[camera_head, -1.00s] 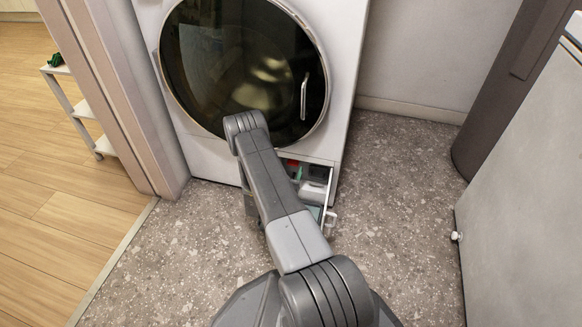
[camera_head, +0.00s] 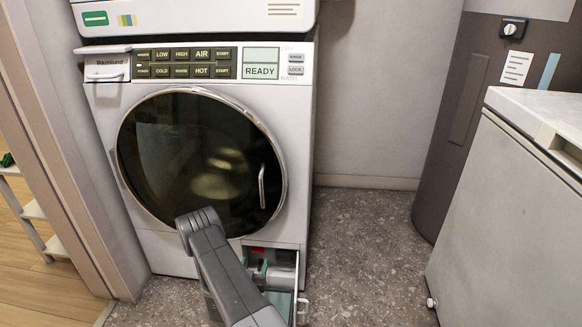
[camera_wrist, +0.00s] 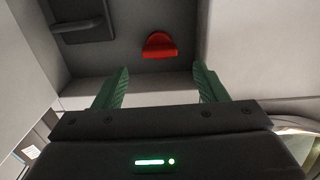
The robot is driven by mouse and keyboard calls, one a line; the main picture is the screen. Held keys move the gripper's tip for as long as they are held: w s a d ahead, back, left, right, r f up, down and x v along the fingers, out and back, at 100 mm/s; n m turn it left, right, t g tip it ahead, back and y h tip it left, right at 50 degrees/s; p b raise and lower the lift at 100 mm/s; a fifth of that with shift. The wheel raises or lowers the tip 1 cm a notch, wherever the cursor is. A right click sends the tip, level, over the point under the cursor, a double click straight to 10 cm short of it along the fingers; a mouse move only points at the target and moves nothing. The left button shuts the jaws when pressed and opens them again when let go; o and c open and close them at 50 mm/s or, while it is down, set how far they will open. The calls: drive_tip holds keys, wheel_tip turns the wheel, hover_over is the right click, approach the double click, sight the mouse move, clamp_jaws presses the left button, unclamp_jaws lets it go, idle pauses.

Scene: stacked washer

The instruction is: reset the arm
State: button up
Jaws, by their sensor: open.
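My gripper (camera_wrist: 160,87) shows in the wrist view with its two green fingers spread apart and nothing between them. Beyond the fingers is a dark recess with a red knob (camera_wrist: 159,45). An open drawer or compartment (camera_head: 285,272) shows at the washer's lower right, beside my arm, with something red inside. The round glass door (camera_head: 160,150) is shut.
A second white machine (camera_head: 200,14) stands on top of the washer. A grey cabinet (camera_head: 500,210) and a dark cylinder (camera_head: 450,130) stand at the right. A doorframe (camera_head: 65,160) and a small white shelf (camera_head: 32,212) are at the left. Speckled floor (camera_head: 365,250) is clear between washer and cabinet.

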sight(258, 252)
drive_tip(key=shift+m, duration=0.4)
drive_tip(key=w+b, duration=0.1)
drive_tip(key=w, duration=0.4)
drive_tip(key=shift+d, duration=0.1)
drive_tip(key=shift+m, duration=1.6)
